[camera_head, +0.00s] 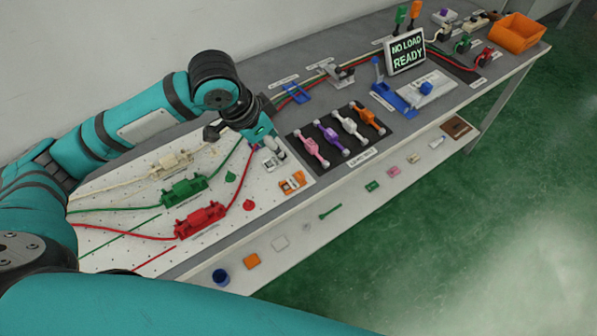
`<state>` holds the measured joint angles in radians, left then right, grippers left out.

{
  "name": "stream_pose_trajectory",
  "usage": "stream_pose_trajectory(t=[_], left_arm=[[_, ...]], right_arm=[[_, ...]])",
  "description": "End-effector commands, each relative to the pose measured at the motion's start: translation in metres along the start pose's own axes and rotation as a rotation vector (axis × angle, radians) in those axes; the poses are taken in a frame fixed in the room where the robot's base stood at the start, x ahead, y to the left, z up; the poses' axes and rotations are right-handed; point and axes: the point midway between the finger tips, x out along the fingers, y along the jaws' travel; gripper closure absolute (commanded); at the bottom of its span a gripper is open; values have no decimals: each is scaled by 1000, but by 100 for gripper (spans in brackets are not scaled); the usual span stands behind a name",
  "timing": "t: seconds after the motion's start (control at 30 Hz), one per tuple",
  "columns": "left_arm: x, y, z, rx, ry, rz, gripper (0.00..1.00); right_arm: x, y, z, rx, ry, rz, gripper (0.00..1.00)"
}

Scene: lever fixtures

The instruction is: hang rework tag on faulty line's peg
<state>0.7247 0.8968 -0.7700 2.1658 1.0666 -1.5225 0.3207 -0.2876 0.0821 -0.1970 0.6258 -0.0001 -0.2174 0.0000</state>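My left gripper (240,128) is above the far right part of the white pegboard (115,220). Its fingers are partly hidden, so I cannot tell whether it is open or holds anything. My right arm crosses the bottom edge, and its gripper is out of view. Three lines run on the board through a cream connector (171,165), a green connector (184,190) and a red connector (200,218). A small green peg (231,177) and a red peg (249,205) stand right of them. An orange-and-white item (292,183) lies at the board's right edge; I cannot tell if it is the rework tag.
A black mat (318,168) with pink, purple, white and orange levers lies right of the board. A screen (406,51) reads "NO LOAD READY". An orange bin (515,33) stands at the far end.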

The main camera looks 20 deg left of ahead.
Motion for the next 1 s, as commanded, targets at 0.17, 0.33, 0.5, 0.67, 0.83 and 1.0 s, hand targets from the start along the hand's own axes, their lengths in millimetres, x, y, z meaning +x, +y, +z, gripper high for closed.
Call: stream_pose_trajectory(t=[0.17, 0.33, 0.5, 0.67, 0.83, 1.0], left_arm=[[32, 0, 1, -2, -6, 4, 52], [69, 1, 1, -1, -5, 4, 52], [101, 0, 1, -1, -3, 2, 52], [116, 0, 1, 1, -2, 0, 52], [128, -2, 4, -1, -4, 2, 52], [154, -5, 10, -1, -2, 1, 52]], right_arm=[[-2, -1, 9, 0, -14, -2, 100], [-6, -4, 25, -1, -39, -5, 100], [-8, -4, 24, -3, -38, -6, 100], [-8, -3, 13, -3, -21, -4, 100], [-11, -3, 7, -3, -12, -4, 100], [-16, -4, 7, -3, -13, -6, 100]])
